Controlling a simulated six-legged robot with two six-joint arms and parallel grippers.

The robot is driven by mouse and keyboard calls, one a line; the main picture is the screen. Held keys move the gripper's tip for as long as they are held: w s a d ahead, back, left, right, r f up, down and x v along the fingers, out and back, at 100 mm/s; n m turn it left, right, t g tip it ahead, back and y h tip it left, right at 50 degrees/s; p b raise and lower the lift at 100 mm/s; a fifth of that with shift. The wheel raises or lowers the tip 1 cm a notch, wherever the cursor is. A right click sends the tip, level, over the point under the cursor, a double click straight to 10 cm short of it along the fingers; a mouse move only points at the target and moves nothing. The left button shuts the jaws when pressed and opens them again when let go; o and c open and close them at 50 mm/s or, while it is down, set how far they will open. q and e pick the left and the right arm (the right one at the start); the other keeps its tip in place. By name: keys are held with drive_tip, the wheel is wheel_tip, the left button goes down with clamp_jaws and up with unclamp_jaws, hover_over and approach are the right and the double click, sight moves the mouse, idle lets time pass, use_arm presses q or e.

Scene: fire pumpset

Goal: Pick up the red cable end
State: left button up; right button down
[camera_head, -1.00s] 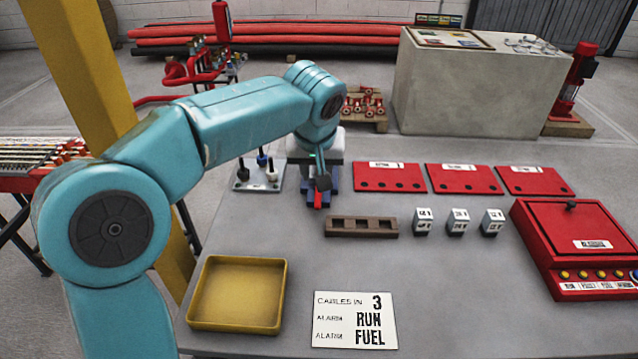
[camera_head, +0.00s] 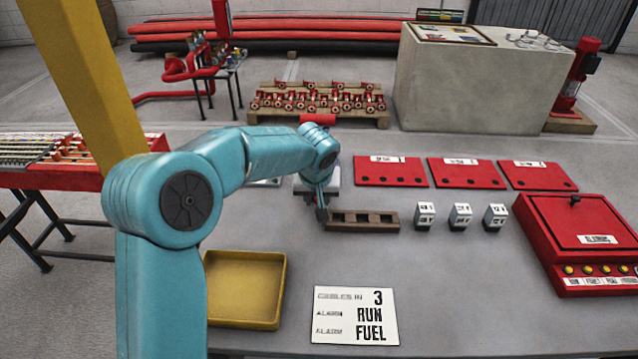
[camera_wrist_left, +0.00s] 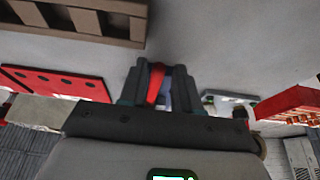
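My left gripper (camera_head: 321,208) points down just left of the brown slotted rack (camera_head: 362,221) on the grey table. In the left wrist view, its two dark fingers (camera_wrist_left: 167,83) stand slightly apart with the red cable end (camera_wrist_left: 154,86) between them, and they appear closed on it. In the head view the cable end is hidden by the gripper. The rack also shows at the upper left of the left wrist view (camera_wrist_left: 85,31). My right gripper is in neither view.
Three red plates (camera_head: 390,171) lie behind three small white-and-black blocks (camera_head: 425,215). A red box (camera_head: 575,220) stands at right. A yellow tray (camera_head: 243,322) and a printed card (camera_head: 354,315) lie at the front. Bare table lies between card and rack.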

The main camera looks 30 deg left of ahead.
use_arm(q)
drive_tip(key=shift+w+a+f, duration=0.1)
drive_tip(key=shift+w+f, duration=0.05)
drive_tip(key=shift+f, duration=0.25)
clamp_jaws()
drive_tip(key=shift+r, duration=0.1)
drive_tip(key=shift+r, duration=0.55)
wheel_tip(320, 180, up, 2)
drive_tip(key=shift+r, duration=0.25)
drive_tip(key=s+d+b, duration=0.1)
drive_tip(key=s+d, duration=0.2)
drive_tip(key=s, duration=0.2)
drive_tip(key=s+d+b, duration=0.1)
drive_tip(key=s+d, duration=0.2)
drive_tip(key=s, duration=0.2)
drive_tip(key=s+d+b, duration=0.1)
drive_tip(key=s+d, duration=0.2)
drive_tip(key=s, duration=0.2)
drive_tip(key=shift+s+d+f, duration=0.1)
drive_tip(key=shift+s+d, duration=0.1)
drive_tip(key=shift+d, duration=0.05)
